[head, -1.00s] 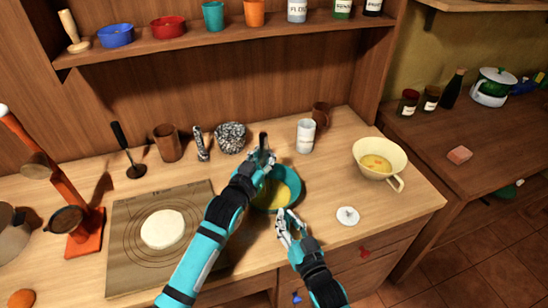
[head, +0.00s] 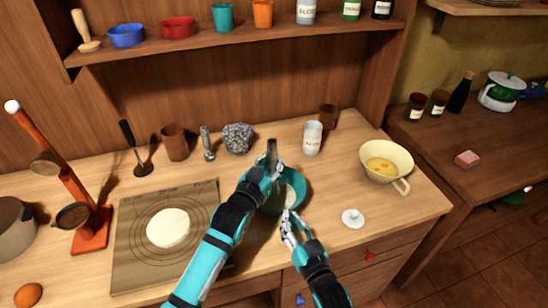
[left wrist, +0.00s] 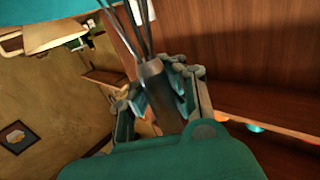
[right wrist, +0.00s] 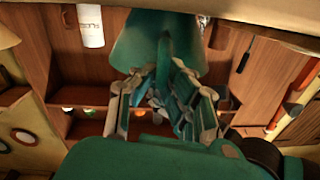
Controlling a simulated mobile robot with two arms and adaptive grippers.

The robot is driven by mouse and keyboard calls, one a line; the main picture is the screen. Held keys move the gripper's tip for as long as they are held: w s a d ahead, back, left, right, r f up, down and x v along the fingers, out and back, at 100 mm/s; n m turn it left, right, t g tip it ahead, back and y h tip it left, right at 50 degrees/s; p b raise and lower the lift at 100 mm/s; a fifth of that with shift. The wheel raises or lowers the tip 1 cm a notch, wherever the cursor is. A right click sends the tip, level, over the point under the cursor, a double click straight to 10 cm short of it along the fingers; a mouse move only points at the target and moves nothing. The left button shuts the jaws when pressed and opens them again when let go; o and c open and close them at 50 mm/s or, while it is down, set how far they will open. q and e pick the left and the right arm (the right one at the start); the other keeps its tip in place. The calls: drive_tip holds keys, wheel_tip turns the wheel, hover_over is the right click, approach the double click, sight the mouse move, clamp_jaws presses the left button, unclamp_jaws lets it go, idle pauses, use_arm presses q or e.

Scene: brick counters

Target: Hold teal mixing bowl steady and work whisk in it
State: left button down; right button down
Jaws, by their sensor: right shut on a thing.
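The teal mixing bowl (head: 301,187) stands on the wooden counter, partly covered by my left arm and gripper. My left gripper (head: 270,172) is over the bowl's left side and shut on the whisk's grey handle (head: 272,150). In the left wrist view the whisk handle (left wrist: 155,80) sits between the fingers, with its wires running to the top edge. My right gripper (head: 287,222) is at the bowl's near rim and shut on it. In the right wrist view the bowl's teal wall (right wrist: 150,45) is between the fingers (right wrist: 158,95). The bowl's inside is mostly hidden.
A cream pan with yellow contents (head: 366,158) and a small white lid-like piece (head: 353,218) are to the right. A white canister (head: 312,140) and a brown cup (head: 328,116) stand behind. A board (head: 137,265) with dough (head: 168,228) lies left, under my left arm's side.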

drive_tip(key=shift+f, duration=0.1)
use_arm(q)
drive_tip(key=shift+w+d, duration=0.15)
drive_tip(key=shift+d, duration=0.3)
wheel_tip(320, 180, up, 9)
drive_tip(key=shift+r, duration=0.2)
idle(0.5)
